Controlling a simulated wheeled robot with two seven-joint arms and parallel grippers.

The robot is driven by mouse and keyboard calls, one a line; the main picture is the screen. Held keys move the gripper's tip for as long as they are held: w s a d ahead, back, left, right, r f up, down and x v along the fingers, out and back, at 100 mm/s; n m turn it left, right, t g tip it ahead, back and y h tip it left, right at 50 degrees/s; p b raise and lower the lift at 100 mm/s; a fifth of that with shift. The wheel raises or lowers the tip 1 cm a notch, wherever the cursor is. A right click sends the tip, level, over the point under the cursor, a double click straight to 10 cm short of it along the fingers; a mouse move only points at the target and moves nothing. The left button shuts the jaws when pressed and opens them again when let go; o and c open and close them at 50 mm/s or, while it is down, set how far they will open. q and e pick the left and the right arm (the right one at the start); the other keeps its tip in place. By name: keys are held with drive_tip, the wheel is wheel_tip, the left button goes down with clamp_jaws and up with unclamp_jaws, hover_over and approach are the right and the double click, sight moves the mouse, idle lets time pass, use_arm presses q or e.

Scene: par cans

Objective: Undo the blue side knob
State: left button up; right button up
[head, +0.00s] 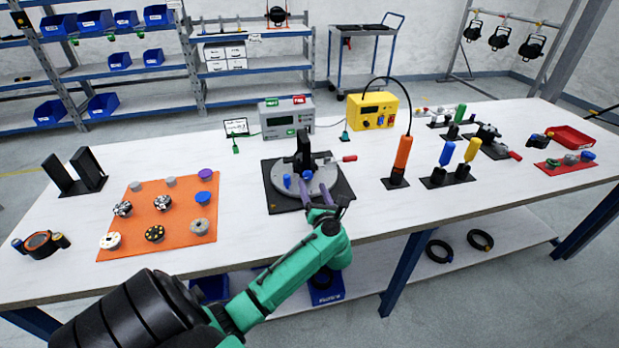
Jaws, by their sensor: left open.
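A grey round fixture (325,183) with a black upright bracket (303,150) stands on a black base plate (342,198) at the middle of the table. A small blue knob (287,181) shows at its left front, and another blue part (308,175) shows at the foot of the bracket. I cannot tell for sure which is the side knob. My left gripper (314,185) is open, with its purple fingers over the front of the fixture, close to the blue part by the bracket. I cannot tell whether they touch it. My right gripper is out of view.
An orange mat (140,222) with several knobs and round parts lies to the left. A red-handled lever (349,158) sticks out to the fixture's right. An orange tool (402,158) stands further right. A grey box (286,116) and a yellow box (379,110) stand behind.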

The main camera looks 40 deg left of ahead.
sight(308, 177)
use_arm(q)
drive_tip(key=x, duration=0.5)
drive_tip(key=shift+d, duration=0.1)
clamp_jaws()
drive_tip(key=shift+f+n, duration=0.1)
drive_tip(key=shift+n, duration=0.2)
drive_tip(key=shift+s+f+n+b, duration=0.1)
drive_tip(key=shift+f+n+b, duration=0.05)
drive_tip(key=shift+n+b, duration=0.95)
drive_tip(key=n+b, duration=0.1)
drive_tip(key=n, duration=0.1)
drive_tip(key=shift+n, duration=0.4)
drive_tip(key=shift+n+b, duration=0.55)
drive_tip(key=shift+n, duration=0.05)
